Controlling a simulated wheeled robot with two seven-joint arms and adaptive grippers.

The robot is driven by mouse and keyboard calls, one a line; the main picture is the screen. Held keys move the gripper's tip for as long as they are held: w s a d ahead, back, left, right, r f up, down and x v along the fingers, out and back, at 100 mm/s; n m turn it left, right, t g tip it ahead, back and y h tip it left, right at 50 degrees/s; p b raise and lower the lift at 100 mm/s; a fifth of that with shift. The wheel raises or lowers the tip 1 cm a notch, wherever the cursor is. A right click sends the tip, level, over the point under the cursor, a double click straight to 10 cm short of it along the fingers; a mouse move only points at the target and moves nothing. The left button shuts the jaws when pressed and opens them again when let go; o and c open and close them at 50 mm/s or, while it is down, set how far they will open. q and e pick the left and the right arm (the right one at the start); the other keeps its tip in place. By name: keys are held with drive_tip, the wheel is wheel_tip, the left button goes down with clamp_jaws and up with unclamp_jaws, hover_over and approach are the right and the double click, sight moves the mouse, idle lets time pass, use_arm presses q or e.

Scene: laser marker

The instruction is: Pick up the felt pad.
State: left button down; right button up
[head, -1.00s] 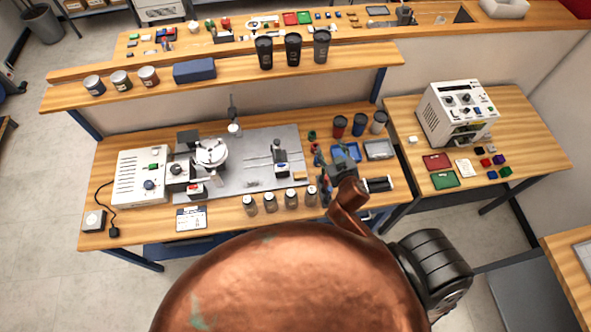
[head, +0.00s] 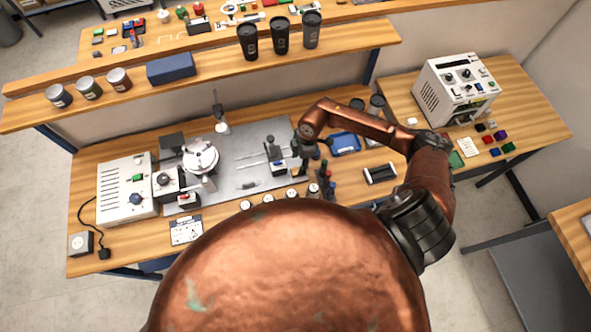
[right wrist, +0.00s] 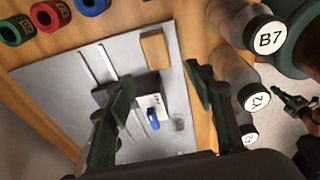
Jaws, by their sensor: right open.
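The felt pad is most likely the small tan block (right wrist: 155,48) lying on the grey plate (right wrist: 75,78), near its edge, in the right wrist view. I cannot make it out in the head view, where my right gripper and arm cover that area. My right gripper (head: 303,170) is above the right end of the grey plate (head: 262,135). In the right wrist view its two dark green fingers stand apart with nothing between them, so the gripper (right wrist: 155,100) is open. The tan block lies beyond the fingertips, apart from them. My left gripper is not in view.
Labelled jars (right wrist: 230,75) stand close to the right finger. Coloured rings (right wrist: 50,14) lie off the plate. A blue tray (head: 345,143) is right of the gripper.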

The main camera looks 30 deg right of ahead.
drive_tip(key=shift+d+f, duration=0.35)
drive_tip(key=shift+d, duration=0.15)
drive_tip(key=f, duration=0.2)
drive_tip(key=f+p, duration=0.1)
drive_tip(key=f, duration=0.3)
drive_tip(key=shift+w+a+f+p, duration=0.15)
drive_tip(key=shift+a+f+p, duration=0.25)
drive_tip(key=shift+f, duration=0.3)
drive_tip(key=shift+c, duration=0.3)
drive_tip(key=c, duration=1.1)
wheel_tip(320, 180, up, 10)
drive_tip(key=shift+r+b, duration=0.1)
drive_tip(key=shift+b, duration=0.65)
